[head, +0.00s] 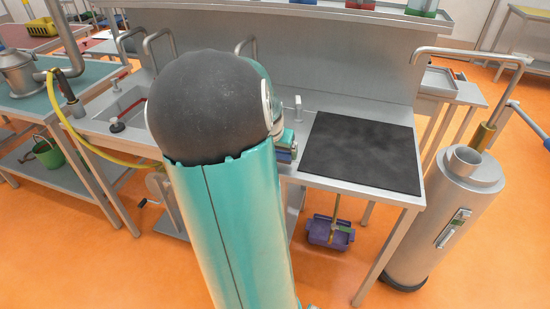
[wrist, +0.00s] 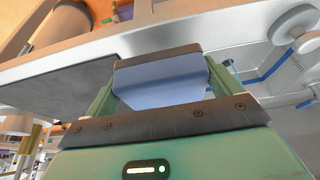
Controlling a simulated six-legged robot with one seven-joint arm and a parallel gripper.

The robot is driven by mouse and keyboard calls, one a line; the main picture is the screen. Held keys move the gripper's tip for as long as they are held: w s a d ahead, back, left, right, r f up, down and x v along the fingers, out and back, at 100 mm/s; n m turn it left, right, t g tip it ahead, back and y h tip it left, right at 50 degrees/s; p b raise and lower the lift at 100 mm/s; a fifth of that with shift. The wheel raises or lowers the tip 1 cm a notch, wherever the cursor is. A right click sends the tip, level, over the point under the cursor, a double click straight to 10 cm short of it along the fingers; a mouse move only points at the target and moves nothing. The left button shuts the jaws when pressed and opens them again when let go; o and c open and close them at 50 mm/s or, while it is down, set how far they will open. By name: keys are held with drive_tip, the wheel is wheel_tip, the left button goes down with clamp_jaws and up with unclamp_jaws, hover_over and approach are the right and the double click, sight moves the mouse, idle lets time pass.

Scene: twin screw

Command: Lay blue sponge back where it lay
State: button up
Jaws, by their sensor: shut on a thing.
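The blue sponge (wrist: 165,82), with a dark layer along one side, sits between the green fingers of my gripper (wrist: 163,90). My gripper is shut on it. In the head view a small part of the blue sponge (head: 284,156) shows beside my arm, by the counter's front edge and just left of the black mat (head: 360,152). My arm hides most of my gripper there. The black mat also shows in the wrist view (wrist: 60,85), left of the sponge. I cannot tell the sponge's height relative to the counter.
The sink (head: 125,108) lies left of my arm, with a yellow hose (head: 100,150) in front. A metal cylinder (head: 445,225) stands right of the counter. A purple bin (head: 328,232) is on the floor below. The black mat's top is clear.

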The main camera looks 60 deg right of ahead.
drive_tip(key=shift+d+f, duration=0.35)
drive_tip(key=shift+f, duration=0.15)
drive_tip(key=shift+w+f, duration=0.15)
drive_tip(key=shift+f, duration=1.3)
drive_tip(key=shift+f, duration=0.2)
drive_tip(key=o, duration=0.6)
